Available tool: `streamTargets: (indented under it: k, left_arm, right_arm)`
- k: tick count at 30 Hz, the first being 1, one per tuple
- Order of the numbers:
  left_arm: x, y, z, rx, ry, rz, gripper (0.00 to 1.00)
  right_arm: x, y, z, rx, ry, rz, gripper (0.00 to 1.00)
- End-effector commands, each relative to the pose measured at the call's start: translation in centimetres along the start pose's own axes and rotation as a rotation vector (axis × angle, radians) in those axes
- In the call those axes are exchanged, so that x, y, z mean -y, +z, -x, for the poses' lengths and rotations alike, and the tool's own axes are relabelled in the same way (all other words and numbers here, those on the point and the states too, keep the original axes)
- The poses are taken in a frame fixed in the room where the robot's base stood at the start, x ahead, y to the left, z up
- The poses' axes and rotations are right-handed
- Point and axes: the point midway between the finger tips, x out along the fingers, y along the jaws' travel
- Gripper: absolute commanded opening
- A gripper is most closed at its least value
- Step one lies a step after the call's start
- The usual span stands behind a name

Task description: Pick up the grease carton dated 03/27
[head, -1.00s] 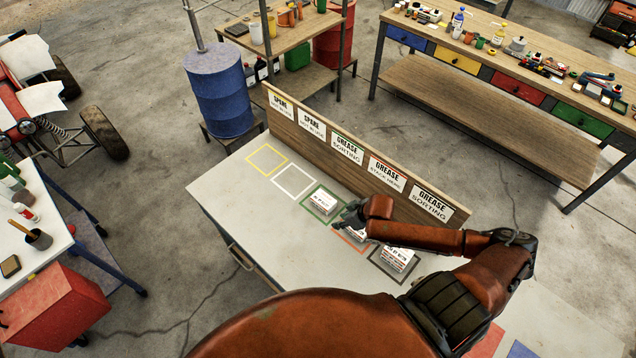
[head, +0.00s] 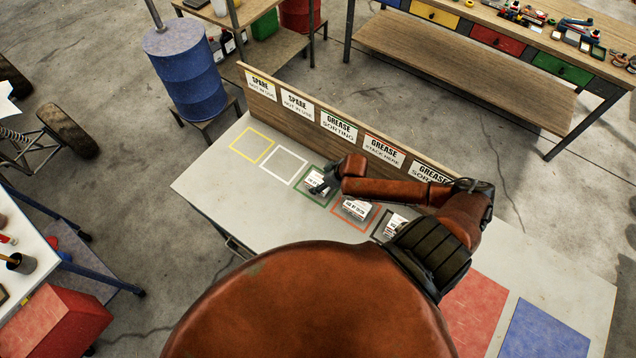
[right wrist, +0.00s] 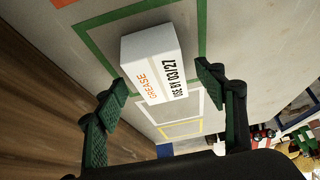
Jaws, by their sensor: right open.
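The white grease carton dated 03/27 (right wrist: 152,58) fills the middle of the right wrist view, with "GREASE" in orange and "USE BY 03/27" in black. It is at the green-outlined square, where it also shows in the head view (head: 314,179), partly covered by my gripper. My right gripper (right wrist: 163,82) is open, with one green-padded finger on each side of the carton's near end. A gap shows at the right finger; contact at the left is unclear. In the head view my right gripper (head: 321,189) is over the green square. My left gripper is out of view.
More cartons sit at the orange-outlined square (head: 356,209) and the dark-outlined square (head: 394,223), under my right arm. A wooden sign board (head: 310,112) runs along the table's back edge. The yellow square (head: 251,146) and white square (head: 284,165) are empty.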

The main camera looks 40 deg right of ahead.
Motion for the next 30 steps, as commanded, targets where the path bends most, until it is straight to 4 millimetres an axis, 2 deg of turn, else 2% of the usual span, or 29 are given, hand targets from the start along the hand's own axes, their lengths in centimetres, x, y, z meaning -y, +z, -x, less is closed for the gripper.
streamTargets:
  k: [3, 6, 13, 30]
  left_arm:
    - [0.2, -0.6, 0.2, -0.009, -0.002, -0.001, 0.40]
    - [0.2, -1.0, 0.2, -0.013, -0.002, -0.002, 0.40]
    - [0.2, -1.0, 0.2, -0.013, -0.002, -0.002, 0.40]
    - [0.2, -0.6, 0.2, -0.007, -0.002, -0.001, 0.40]
  right_arm:
    - [0.0, -0.1, -1.6, -0.001, -0.001, -0.002, 0.64]
    - [0.0, 0.0, -2.2, 0.000, 0.000, 0.000, 0.64]
    - [0.0, 0.0, -2.4, 0.000, -0.001, 0.001, 0.64]
    - [0.0, 0.0, -2.4, 0.000, 0.000, 0.001, 0.26]
